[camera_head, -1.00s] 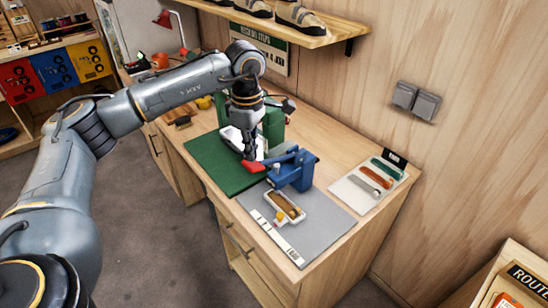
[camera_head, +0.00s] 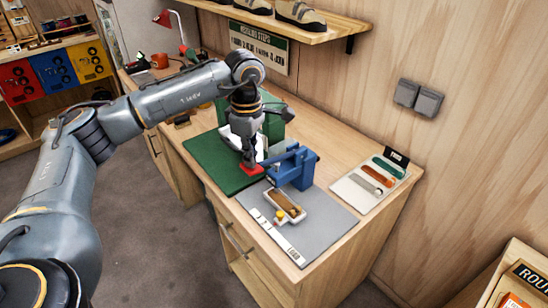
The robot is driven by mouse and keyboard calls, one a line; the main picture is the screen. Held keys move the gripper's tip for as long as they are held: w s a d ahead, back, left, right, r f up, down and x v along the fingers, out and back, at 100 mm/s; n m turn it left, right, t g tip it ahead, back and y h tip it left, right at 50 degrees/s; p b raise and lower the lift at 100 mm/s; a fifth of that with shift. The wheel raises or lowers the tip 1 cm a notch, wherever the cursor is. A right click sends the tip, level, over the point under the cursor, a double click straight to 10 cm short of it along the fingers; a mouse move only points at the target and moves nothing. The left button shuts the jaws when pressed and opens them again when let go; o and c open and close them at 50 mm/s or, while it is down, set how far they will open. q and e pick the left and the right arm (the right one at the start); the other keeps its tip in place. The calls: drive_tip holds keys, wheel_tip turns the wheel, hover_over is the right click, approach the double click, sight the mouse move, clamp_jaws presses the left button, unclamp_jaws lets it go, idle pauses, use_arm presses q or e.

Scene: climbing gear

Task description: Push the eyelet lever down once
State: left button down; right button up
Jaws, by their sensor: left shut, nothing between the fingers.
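The blue eyelet press (camera_head: 298,172) stands on the bench at the join of a green mat and a grey mat. Its lever ends in a red grip (camera_head: 253,171) that points left and sits low, near the green mat. My left gripper (camera_head: 248,162) is shut and empty, pointing down, with its fingertips at the red grip. They appear to touch it from above, but the exact contact is hard to see. My right gripper is not in view.
A white tray (camera_head: 297,215) with brown contents lies on the grey mat (camera_head: 325,222) in front of the press. A green upright machine (camera_head: 273,124) stands behind my gripper. A white board (camera_head: 352,190) with coloured strips lies right. A shoe shelf (camera_head: 310,32) hangs above.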

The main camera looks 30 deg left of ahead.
use_arm(q)
drive_tip(key=shift+f+b, duration=2.2)
drive_tip(key=shift+f, duration=0.95)
wheel_tip(320, 180, up, 13)
drive_tip(key=p, duration=0.8)
drive_tip(key=shift+s+r+p, duration=0.15)
drive_tip(key=shift+r+p, duration=0.05)
drive_tip(key=shift+p, duration=0.1)
